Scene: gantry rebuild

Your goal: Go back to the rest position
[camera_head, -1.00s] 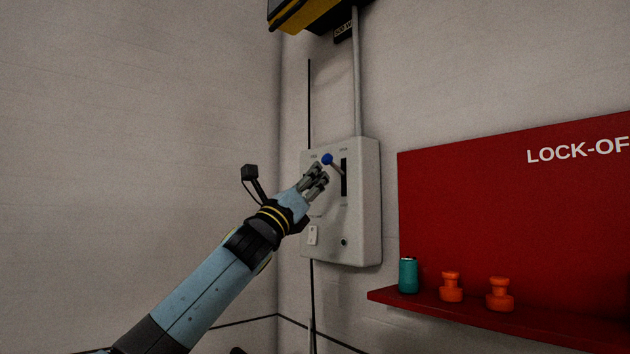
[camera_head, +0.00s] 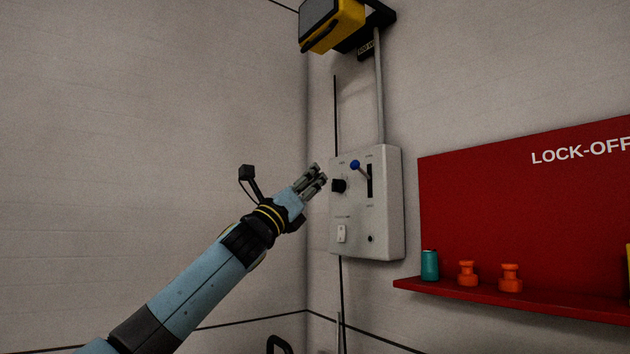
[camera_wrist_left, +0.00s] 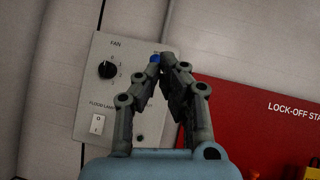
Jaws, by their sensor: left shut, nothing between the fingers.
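My left gripper (camera_head: 318,175) is shut and empty. It is in front of and to the left of a grey control box (camera_head: 385,225) on the wall, apart from it in the head view. The box carries a black knob (camera_head: 339,186), a lever with a blue ball end (camera_head: 355,165) in a dark slot, a white switch (camera_head: 342,234) and a small dark button. In the left wrist view the closed fingertips (camera_wrist_left: 168,58) overlap the blue ball (camera_wrist_left: 155,59), and the black knob (camera_wrist_left: 106,69) is labelled FAN. My right gripper is not in view.
A red lock-off board (camera_head: 520,210) hangs to the right, its shelf holding a teal cylinder (camera_head: 430,265) and two orange pieces (camera_head: 467,273). A yellow and black unit (camera_head: 335,25) is mounted above the box. The wall to the left is bare.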

